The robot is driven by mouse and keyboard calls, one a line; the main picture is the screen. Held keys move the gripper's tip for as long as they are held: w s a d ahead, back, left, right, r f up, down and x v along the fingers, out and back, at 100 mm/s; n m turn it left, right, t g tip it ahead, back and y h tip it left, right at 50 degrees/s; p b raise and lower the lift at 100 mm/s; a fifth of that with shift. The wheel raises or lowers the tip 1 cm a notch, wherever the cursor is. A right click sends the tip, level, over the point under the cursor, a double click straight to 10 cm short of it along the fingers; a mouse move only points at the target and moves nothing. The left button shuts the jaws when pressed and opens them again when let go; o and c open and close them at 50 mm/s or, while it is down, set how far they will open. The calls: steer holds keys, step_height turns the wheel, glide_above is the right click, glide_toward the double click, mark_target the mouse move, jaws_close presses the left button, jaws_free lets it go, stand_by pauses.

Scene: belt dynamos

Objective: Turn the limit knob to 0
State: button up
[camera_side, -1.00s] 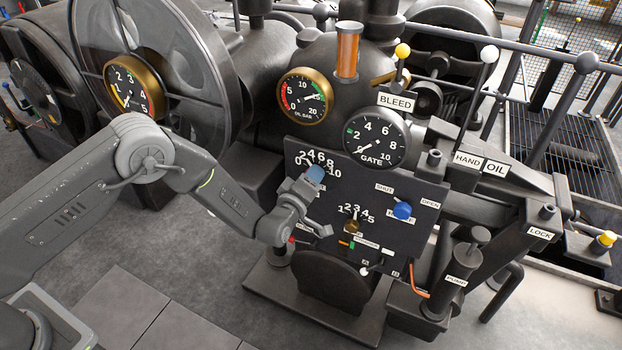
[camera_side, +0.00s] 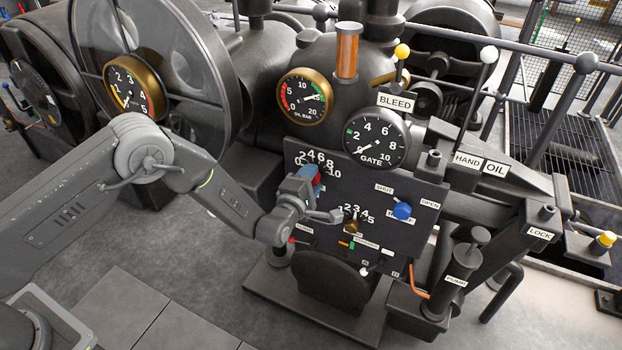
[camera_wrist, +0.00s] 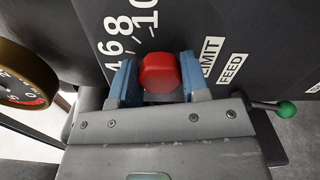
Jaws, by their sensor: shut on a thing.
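The limit knob is red and shows in the wrist view (camera_wrist: 160,74) between the two blue fingers of my gripper (camera_wrist: 158,80). The fingers are shut on it. In the side view, a little of the red knob (camera_side: 317,179) shows beside my gripper (camera_side: 308,176) at the left of the dark panel (camera_side: 385,205). The knob's scale (camera_side: 318,160) runs from 0 to 10 above it. The wrist view shows 6, 8 and 10 of that scale, and the LIMIT label (camera_wrist: 210,58). The knob's pointer mark is hidden, so I cannot tell its setting.
A brass knob (camera_side: 351,226) with a small numbered scale and a blue knob (camera_side: 402,210) sit on the panel to the right. The GATE gauge (camera_side: 376,140) is above the panel. A green-tipped lever (camera_wrist: 286,109) is close to my gripper in the wrist view.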

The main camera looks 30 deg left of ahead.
stand_by(0.5)
steer(key=o, duration=0.9)
steer(key=s, duration=1.3)
steer(key=shift+s, duration=0.4)
